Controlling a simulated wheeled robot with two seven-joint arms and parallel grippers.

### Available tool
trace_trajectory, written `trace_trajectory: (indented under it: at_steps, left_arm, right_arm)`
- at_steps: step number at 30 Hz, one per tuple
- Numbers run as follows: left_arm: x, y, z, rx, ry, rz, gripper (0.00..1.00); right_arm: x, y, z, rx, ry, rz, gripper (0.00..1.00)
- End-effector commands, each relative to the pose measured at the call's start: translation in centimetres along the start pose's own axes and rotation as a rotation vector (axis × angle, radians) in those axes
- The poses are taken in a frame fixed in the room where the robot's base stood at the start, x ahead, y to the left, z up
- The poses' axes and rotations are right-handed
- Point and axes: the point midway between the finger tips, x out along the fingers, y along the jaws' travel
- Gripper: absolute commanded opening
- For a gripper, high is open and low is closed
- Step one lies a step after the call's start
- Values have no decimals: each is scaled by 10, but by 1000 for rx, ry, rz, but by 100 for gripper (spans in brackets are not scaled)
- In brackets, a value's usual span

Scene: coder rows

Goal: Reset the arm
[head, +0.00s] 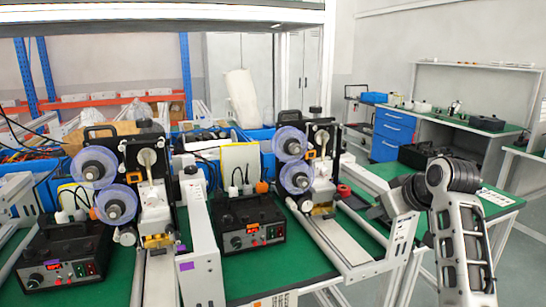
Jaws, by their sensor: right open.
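My right arm (462,240) rises from the bottom right with its silver link and black joint. It bends left to my right gripper (384,208), a dark shape in front of the right side of the bench. The gripper is open and I see nothing between its fingers, though it is small and partly hidden by the arm. It is apart from the coder machine (322,170) to its left. My left gripper and left arm are not in view.
A second coder machine (152,190) stands at left on the green bench (255,270). Black control boxes (248,222) with red displays sit beside the machines. White rails (340,243) run towards the bench's front edge. A green table (495,203) lies behind my right arm. Open floor shows at the lower right.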

Motion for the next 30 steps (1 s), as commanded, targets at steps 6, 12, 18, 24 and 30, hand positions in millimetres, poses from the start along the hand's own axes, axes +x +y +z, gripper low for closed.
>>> trace_trajectory:
  at_steps: [6,12,18,24,30]
  left_arm:
    - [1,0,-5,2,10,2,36]
    - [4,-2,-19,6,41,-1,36]
    - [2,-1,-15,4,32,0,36]
    - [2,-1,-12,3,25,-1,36]
    - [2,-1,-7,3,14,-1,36]
  right_arm:
    - [32,-9,49,23,-18,41,43]
    - [59,-23,101,41,-20,82,43]
    - [83,-54,182,53,-12,116,43]
    - [79,-121,299,74,26,104,43]
    - [40,-188,377,119,81,42,43]
